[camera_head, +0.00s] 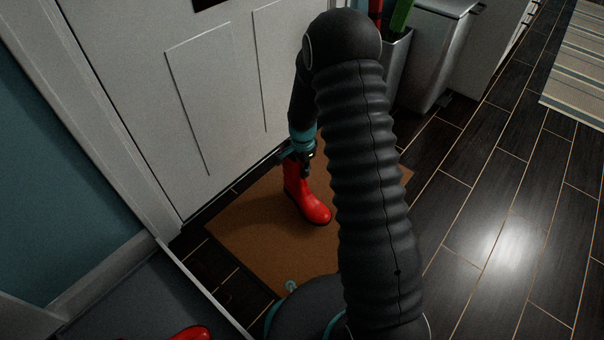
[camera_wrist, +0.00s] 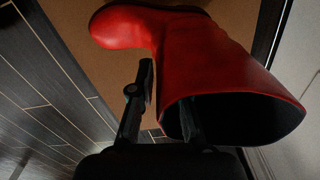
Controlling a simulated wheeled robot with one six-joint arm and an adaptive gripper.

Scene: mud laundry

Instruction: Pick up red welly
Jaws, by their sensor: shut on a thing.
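A red welly (camera_head: 308,197) stands upright on the brown doormat, its toe toward the lower right in the head view. My gripper (camera_head: 300,158) is at the top of its shaft, coming from above. In the wrist view, the red welly (camera_wrist: 205,65) fills the upper right with its dark opening facing me. My gripper (camera_wrist: 168,105) has one finger outside the shaft and one inside the opening, shut on the shaft wall. The inner fingertip is hidden inside the boot. A second red thing (camera_head: 191,333) shows only partly at the bottom edge of the head view.
The brown doormat (camera_head: 245,235) lies before a white panelled door (camera_head: 215,95). A grey bin (camera_head: 432,50) and a holder with red and green items (camera_head: 397,65) stand at the back. Dark tiled floor (camera_head: 480,210) is clear to the right, up to a striped rug (camera_head: 580,65).

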